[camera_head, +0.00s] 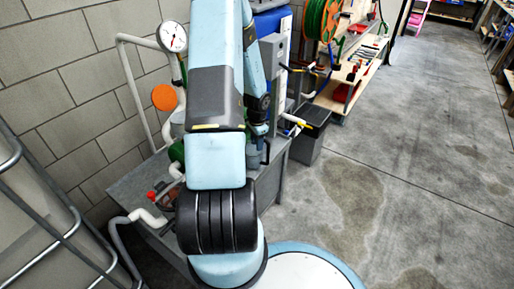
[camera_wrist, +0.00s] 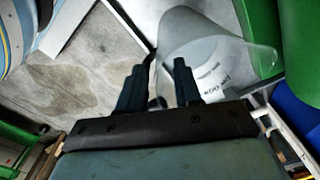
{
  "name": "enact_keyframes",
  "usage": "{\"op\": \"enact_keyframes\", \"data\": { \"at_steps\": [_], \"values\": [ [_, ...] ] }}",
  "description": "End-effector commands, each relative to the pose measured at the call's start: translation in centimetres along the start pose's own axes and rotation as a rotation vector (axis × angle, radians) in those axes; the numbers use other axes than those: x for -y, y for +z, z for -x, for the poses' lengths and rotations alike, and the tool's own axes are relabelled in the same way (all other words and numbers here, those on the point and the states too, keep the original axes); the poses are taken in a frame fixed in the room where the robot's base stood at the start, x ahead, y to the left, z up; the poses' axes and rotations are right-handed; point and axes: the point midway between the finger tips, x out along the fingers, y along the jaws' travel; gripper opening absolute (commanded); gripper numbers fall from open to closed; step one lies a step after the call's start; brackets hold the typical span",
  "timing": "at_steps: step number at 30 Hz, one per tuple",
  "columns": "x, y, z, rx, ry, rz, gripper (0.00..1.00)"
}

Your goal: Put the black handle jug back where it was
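In the wrist view, my gripper (camera_wrist: 160,72) has its two dark fingers a short way apart. A translucent grey jug (camera_wrist: 205,48) with dark printed markings lies just beyond the fingertips and to their right. It looks tilted in this view, with its wide rim toward the right. A dark part, seemingly its black handle, shows between the fingers, and my gripper appears shut on it. The fingers hide much of the handle. In the head view my arm hides the gripper and jug.
In the head view, a grey bench (camera_head: 137,182) with pipes stands against the block wall, with a round gauge (camera_head: 172,37) above. A metal rail (camera_head: 60,235) is at left. A dark bin (camera_head: 312,133) and tool shelf (camera_head: 353,62) stand beyond. The concrete floor (camera_head: 430,150) is open at right.

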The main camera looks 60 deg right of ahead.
Motion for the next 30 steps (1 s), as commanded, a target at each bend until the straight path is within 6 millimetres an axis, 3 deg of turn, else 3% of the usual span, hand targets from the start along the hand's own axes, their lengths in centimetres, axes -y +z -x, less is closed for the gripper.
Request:
{"op": "enact_keyframes", "data": {
  "at_steps": [6,12,18,25,30],
  "values": [
    [0.1,0.0,4.2,-0.002,-0.003,0.002,0.34],
    [0.1,0.0,7.2,-0.001,-0.002,0.002,0.34],
    [0.1,0.0,8.6,0.000,0.000,0.001,0.34],
    [0.1,0.1,8.9,0.000,-0.001,0.004,0.34],
    [1.6,2.7,11.3,0.010,-0.033,0.087,0.34]
  ]
}}
